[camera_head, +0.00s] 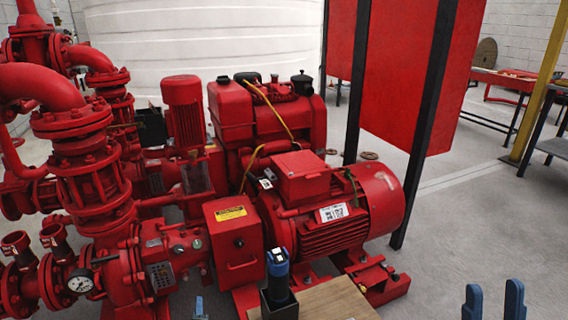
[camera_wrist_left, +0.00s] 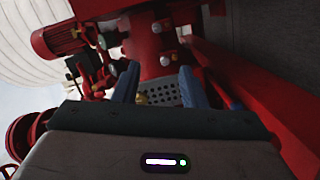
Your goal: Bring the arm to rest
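My left gripper (camera_head: 200,308) shows only as a small blue tip at the bottom edge of the head view, left of the black holder. In the left wrist view its two blue fingers (camera_wrist_left: 158,78) stand apart with nothing held between them. Red pump parts and a perforated plate (camera_wrist_left: 165,93) show beyond and between the fingers; I cannot tell how far off they are. My right gripper (camera_head: 494,298) is at the bottom right of the head view. Its two blue fingers point up, apart and empty, over the grey floor. Most of both arms is hidden.
A blue-topped tool (camera_head: 278,268) stands upright in a black holder (camera_head: 281,307) beside a wooden board (camera_head: 335,302). The red pumpset with motor (camera_head: 345,215), control box (camera_head: 233,240) and pressure gauge (camera_head: 80,284) fills the left and middle. Grey floor (camera_head: 470,215) is clear at right.

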